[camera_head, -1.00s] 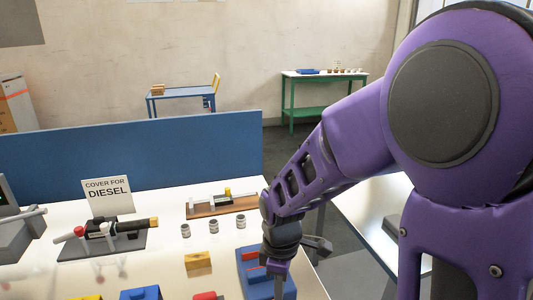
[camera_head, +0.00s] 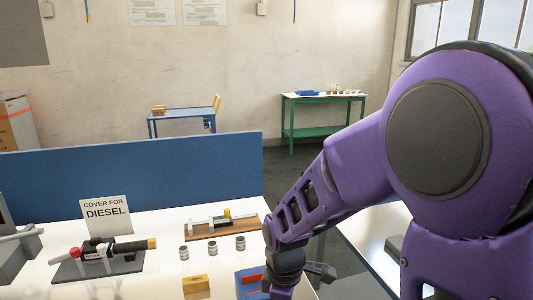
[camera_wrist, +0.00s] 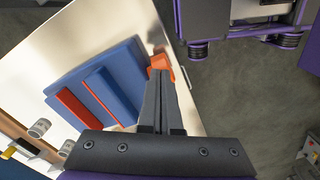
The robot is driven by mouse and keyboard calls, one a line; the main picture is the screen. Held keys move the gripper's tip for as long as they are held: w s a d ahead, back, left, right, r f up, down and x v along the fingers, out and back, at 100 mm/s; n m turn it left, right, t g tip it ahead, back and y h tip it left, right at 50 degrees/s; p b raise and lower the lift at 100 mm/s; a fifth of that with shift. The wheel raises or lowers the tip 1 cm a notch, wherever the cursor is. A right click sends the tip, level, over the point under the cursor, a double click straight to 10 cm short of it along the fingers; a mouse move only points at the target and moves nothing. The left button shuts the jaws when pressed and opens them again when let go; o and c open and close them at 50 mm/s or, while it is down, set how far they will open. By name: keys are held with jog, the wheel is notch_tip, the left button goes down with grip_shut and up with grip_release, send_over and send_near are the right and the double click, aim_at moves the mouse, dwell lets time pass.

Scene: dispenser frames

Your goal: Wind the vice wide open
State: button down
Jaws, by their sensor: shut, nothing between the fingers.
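The vice (camera_wrist: 128,72) is a blue block with two red strips, lying near the table's edge in the wrist view. One strip (camera_wrist: 76,111) is at its left side and another (camera_wrist: 103,95) crosses its middle. An orange-red piece (camera_wrist: 163,67) shows at its right end, just beyond my fingertips. My gripper (camera_wrist: 160,76) is shut and empty, its fingers over that right end; I cannot tell whether they touch it. In the head view only part of the vice (camera_head: 243,283) shows at the bottom, and my wrist hides its right side.
The white bench (camera_head: 160,222) holds several grey cylinders (camera_head: 213,244), a yellow block (camera_head: 196,284), a wooden board (camera_head: 225,231) with a fixture, and a tool on a grey plate (camera_head: 70,271). A blue panel (camera_head: 130,174) stands behind. Open floor (camera_wrist: 240,90) lies right of the bench.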

jog(key=shift+f+b, duration=0.35)
jog(key=shift+f, duration=0.15)
jog(key=shift+s+a, duration=0.2)
jog(key=shift+a, duration=0.3)
dwell(1.1)
jog(key=shift+p, duration=0.3)
jog(key=shift+r+p, duration=0.45)
jog(key=shift+r, duration=0.55)
jog(key=shift+w+d, duration=0.1)
jog(key=shift+d, duration=0.05)
jog(key=shift+w+d, duration=0.15)
jog(key=shift+d, duration=0.25)
